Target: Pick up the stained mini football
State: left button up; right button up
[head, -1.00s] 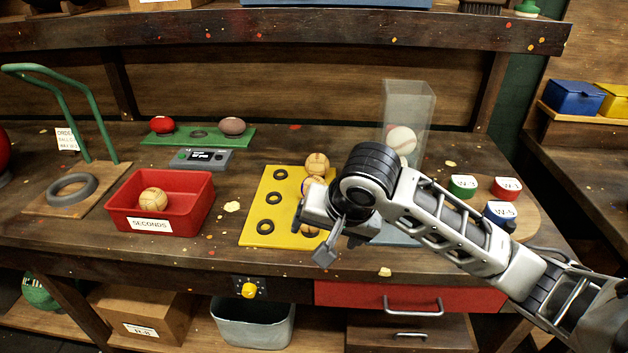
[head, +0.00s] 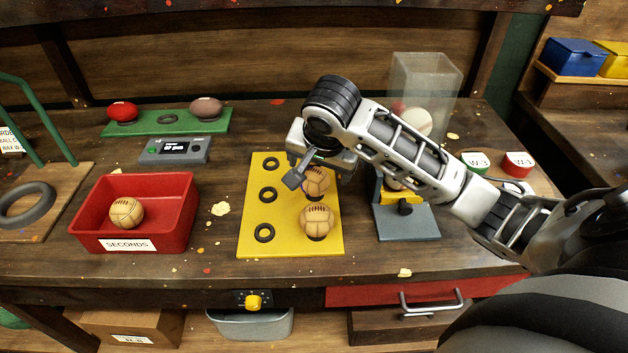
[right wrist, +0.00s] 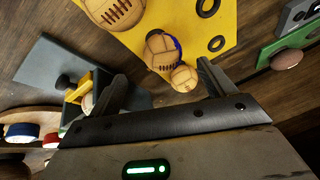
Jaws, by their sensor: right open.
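The stained mini football (right wrist: 162,48) is tan, with a blue patch on its side in the right wrist view. It is the middle of 3 balls on the yellow board; in the head view it (head: 316,186) is partly covered by my right gripper. A plain laced ball (head: 317,220) stands in front of it. My left gripper is not in view.
The yellow board (head: 250,242) has several black rings at its left. A red bin (head: 180,222) labelled SECONDS holds a ball. A blue-grey stand (head: 410,228) and a clear box (head: 440,80) are at the right. A green board (head: 160,125) lies behind.

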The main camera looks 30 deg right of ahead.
aim_at(316, 175)
jog(key=shift+w+x, duration=0.2)
jog(key=shift+x, duration=3.8)
jog(key=shift+a+r, duration=0.1)
jog(key=shift+r, duration=0.05)
jog(key=c, duration=1.1)
